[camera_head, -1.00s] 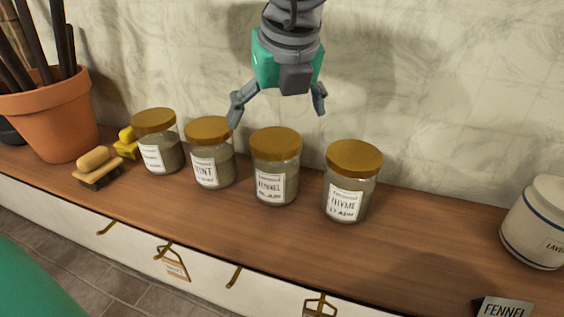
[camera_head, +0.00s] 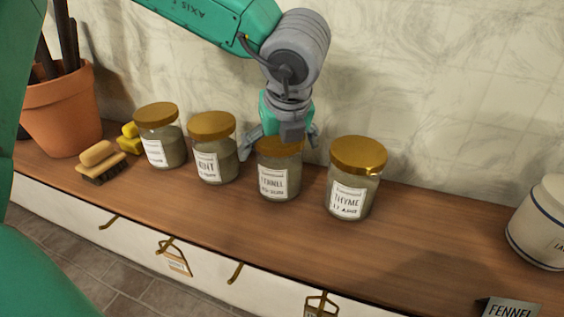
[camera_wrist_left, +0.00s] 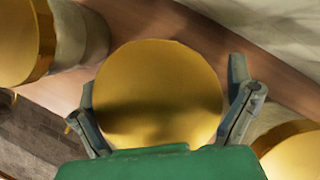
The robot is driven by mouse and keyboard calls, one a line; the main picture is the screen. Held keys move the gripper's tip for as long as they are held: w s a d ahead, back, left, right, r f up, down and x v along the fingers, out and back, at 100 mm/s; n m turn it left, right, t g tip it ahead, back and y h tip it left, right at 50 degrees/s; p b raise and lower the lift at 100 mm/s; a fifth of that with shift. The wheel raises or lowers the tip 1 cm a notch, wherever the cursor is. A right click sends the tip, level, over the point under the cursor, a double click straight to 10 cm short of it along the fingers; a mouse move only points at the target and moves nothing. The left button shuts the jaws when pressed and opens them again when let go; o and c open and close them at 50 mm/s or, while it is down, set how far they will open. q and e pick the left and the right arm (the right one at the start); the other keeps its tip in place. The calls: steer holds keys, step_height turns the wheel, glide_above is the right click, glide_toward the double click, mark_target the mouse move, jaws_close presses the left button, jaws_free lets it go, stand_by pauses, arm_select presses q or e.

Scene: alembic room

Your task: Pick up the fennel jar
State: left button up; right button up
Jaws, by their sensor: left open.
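The fennel jar (camera_head: 279,181) is a glass jar with a gold lid and a white label, upright on the wooden shelf between the mint jar and the thyme jar. My left gripper (camera_head: 279,146) is open right above it, with its fingers on either side of the lid, whose top is partly hidden. In the left wrist view the gold lid (camera_wrist_left: 158,92) lies between the two open fingers of the gripper (camera_wrist_left: 168,110). I cannot tell whether the fingers touch it. My right gripper is not in view.
The mint jar (camera_head: 214,163) stands close on the left and the thyme jar (camera_head: 352,190) on the right. Further left are another jar (camera_head: 160,148), a brush (camera_head: 100,165) and a terracotta pot (camera_head: 62,115). A white crock (camera_head: 540,228) and a fennel sign (camera_head: 508,307) are at the right.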

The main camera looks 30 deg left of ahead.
arm_select(q)
steer(key=shift+a, duration=0.3)
steer(key=c, duration=1.3)
steer(key=shift+c, duration=0.3)
